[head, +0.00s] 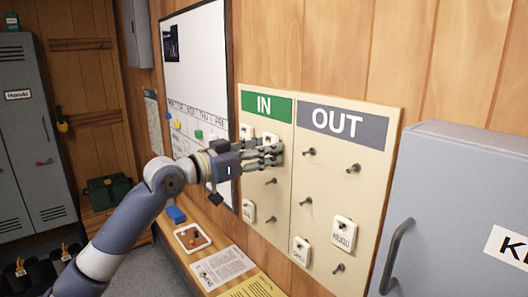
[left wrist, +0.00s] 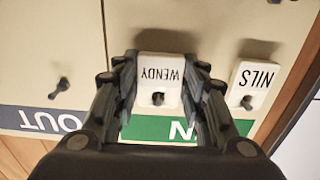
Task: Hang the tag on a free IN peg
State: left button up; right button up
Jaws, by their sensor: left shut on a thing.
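The white tag marked WENDY (left wrist: 160,72) is between the fingers of my left gripper (left wrist: 162,85), which is shut on it. A dark peg end (left wrist: 158,99) shows at the tag's hole; I cannot tell how far the peg is through it. In the head view my left gripper (head: 274,152) is at the upper right of the IN column, against the board (head: 295,87), and partly hides the tag (head: 270,138). Bare IN pegs show lower down, one at mid height (head: 271,181) and one below it (head: 271,219). My right gripper is not in view.
The NILS tag (left wrist: 250,84) hangs close beside the held tag. Another tag (head: 248,211) hangs lower in the IN column. Two tags (head: 344,233) hang under OUT, among bare pegs. A grey cabinet (head: 455,210) stands at right; a bench with a tray (head: 208,242) is below.

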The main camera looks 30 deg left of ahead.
pick_arm(q)
jog(key=o, duration=1)
jog(key=shift+c, duration=0.2)
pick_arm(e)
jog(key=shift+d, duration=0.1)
pick_arm(q)
jog(key=v, duration=1.2)
